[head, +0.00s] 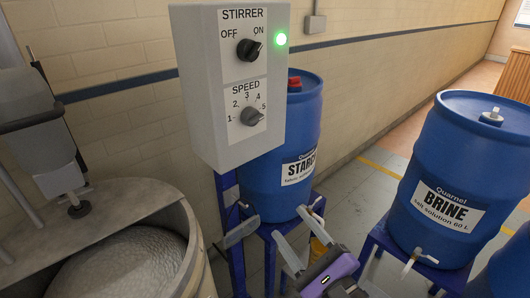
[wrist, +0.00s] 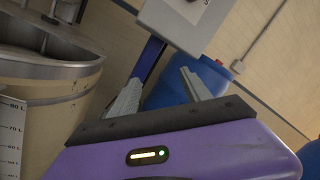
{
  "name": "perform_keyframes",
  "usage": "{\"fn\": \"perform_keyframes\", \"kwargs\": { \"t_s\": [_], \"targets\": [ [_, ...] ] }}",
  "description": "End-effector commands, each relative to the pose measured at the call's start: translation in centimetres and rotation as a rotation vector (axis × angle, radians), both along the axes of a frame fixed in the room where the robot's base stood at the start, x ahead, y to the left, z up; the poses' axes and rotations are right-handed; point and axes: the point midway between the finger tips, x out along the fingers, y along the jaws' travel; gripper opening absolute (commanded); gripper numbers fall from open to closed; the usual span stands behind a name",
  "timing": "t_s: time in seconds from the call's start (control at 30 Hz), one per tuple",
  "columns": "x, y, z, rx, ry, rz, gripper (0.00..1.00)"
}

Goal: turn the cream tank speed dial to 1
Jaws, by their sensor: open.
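The speed dial (head: 252,117) is a dark round knob on the lower front of a grey control box (head: 201,90), with numbers 1 to 5 around it. Its grip bar seems to slant up toward the 5 side, but I cannot read the pointer surely. The beige tank (head: 190,262) with pale contents stands at lower left. My gripper (head: 288,222) is open and empty, below and right of the box, apart from the dial.
Above the dial is the stirrer switch (head: 250,49), turned toward ON, beside a lit green lamp (head: 281,39). A blue starch drum (head: 300,120) stands close behind the box. A blue brine drum (head: 425,165) stands at right. Space in front of the box looks clear.

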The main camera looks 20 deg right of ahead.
Motion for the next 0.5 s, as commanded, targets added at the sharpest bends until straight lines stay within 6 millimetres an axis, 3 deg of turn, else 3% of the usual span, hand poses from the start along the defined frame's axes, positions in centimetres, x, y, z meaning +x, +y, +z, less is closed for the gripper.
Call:
{"fn": "perform_keyframes", "kwargs": {
  "t_s": [0.03, 0.2, 0.3, 0.5],
  "targets": [
    [1.7, -0.3, 3.3, 0.108, -0.039, 0.042, 0.56],
    [5.0, -0.5, 10.3, 0.412, -0.104, 0.208, 0.56],
    [5.8, -0.5, 13.1, 0.518, -0.121, 0.282, 0.56],
    [6.8, -0.3, 15.3, 0.599, -0.129, 0.345, 0.56]
  ]
}}
